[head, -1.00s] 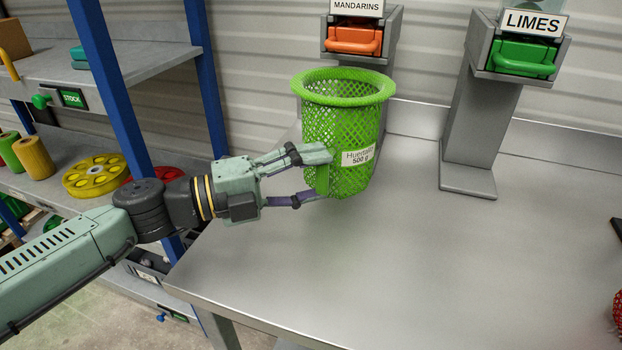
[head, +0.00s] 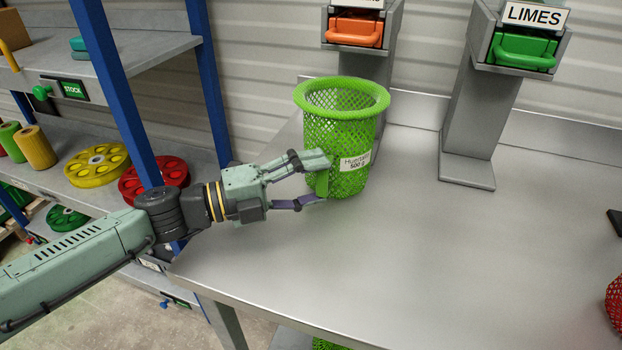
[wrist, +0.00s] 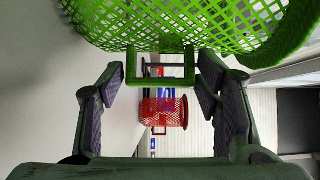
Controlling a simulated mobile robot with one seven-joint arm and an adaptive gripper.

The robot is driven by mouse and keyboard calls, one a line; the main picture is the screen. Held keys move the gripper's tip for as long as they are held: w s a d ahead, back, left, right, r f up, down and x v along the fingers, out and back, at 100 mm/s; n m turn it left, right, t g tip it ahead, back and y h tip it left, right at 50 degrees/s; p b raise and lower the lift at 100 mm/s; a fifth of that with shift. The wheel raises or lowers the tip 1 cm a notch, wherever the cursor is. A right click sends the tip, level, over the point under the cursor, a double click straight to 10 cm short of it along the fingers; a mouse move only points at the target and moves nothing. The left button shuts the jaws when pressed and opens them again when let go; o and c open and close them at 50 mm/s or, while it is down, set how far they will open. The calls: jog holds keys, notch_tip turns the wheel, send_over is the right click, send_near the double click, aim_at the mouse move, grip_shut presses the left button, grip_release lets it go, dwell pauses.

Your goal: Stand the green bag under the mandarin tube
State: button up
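The green bag (head: 350,130) is an open-topped mesh bag with a thick rim and a white label. It is upright, in front of the mandarin tube's grey post. The mandarin tube (head: 356,30) has an orange drawer handle; its sign is mostly cut off at the top. The wrist view shows the rectangular green handle (wrist: 160,80) between the fingers. I cannot tell whether the bag's bottom touches the table.
The limes tube (head: 522,48) with a green handle stands to the right. A red mesh bag (head: 614,303) is at the right edge. The metal table (head: 430,260) is clear in the middle. A blue-framed shelf (head: 125,110) with coloured reels stands at left, close to my arm.

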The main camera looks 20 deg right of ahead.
jog(key=shift+o, duration=1.4)
jog(key=shift+r, duration=0.1)
